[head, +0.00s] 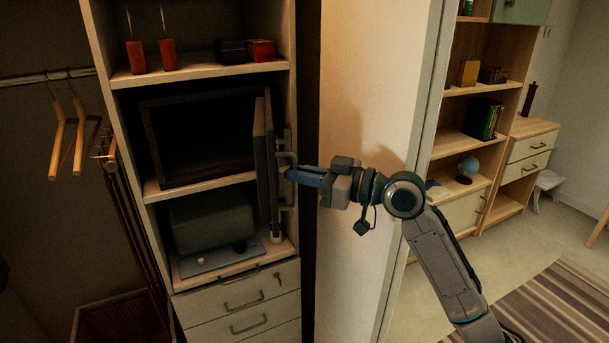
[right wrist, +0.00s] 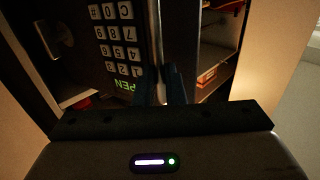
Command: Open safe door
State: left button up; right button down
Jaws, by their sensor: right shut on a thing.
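The safe (head: 148,140) is a dark box on the middle shelf of the wardrobe. Its door (head: 262,165) stands swung out to the right, seen nearly edge-on, and the dark inside shows. A bar handle (head: 284,158) is on the door's outer face. My right gripper (head: 292,173) reaches in from the right and is shut on this handle. In the right wrist view the fingers (right wrist: 161,85) are at the door's front, beside the keypad (right wrist: 116,40), with green lettering partly hidden below the keys. My left gripper is not in view.
A pale wardrobe panel (head: 368,80) stands behind my right arm. Below the safe are a grey-green bag (head: 212,220) and drawers (head: 245,300). Red and black boxes (head: 261,50) lie on the shelf above. Wooden hangers (head: 68,140) hang at left. Open floor lies at right.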

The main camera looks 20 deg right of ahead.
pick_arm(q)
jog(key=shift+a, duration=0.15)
pick_arm(e)
jog(key=shift+w+d+r, duration=0.15)
jog(key=shift+w+r, duration=0.05)
jog(key=c, duration=1.8)
grip_release()
jog(key=shift+o, duration=1.4)
jog(key=shift+w+f, duration=0.25)
jog(key=shift+w, duration=0.1)
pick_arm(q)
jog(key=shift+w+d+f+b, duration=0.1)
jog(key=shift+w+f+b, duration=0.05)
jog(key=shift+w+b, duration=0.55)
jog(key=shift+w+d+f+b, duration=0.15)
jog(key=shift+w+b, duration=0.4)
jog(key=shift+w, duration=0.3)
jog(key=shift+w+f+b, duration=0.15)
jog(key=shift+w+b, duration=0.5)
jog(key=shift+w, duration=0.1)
pick_arm(e)
jog(key=v, duration=0.7)
jog(key=shift+s, duration=0.3)
